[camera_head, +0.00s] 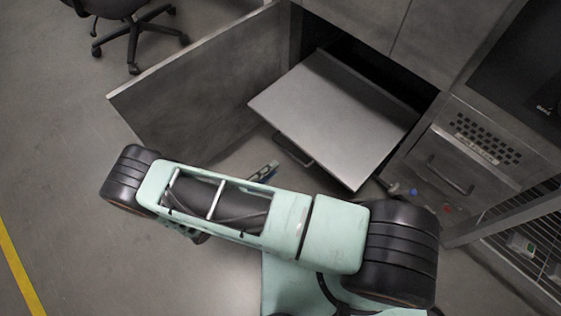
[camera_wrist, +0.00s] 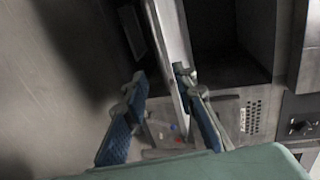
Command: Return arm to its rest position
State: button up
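My gripper (camera_head: 266,171) shows only in part in the head view, past my arm, just in front of a grey panel with a dark handle. In the wrist view my gripper (camera_wrist: 160,76) has its two blue-padded fingers well apart. The light edge of a panel runs down between or beyond the fingertips; I cannot tell whether they touch it. My arm is stretched across the lower middle of the head view, and its links hide much of the gripper.
A flat grey panel (camera_head: 335,115), perhaps a pulled-out drawer, juts from the dark cabinet opening. A cabinet door (camera_head: 205,85) stands open on the left. A grey drawer front (camera_head: 440,165) and a wire rack (camera_head: 525,245) are right. An office chair (camera_head: 130,30) stands far left; floor there is clear.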

jog(key=shift+v, duration=0.8)
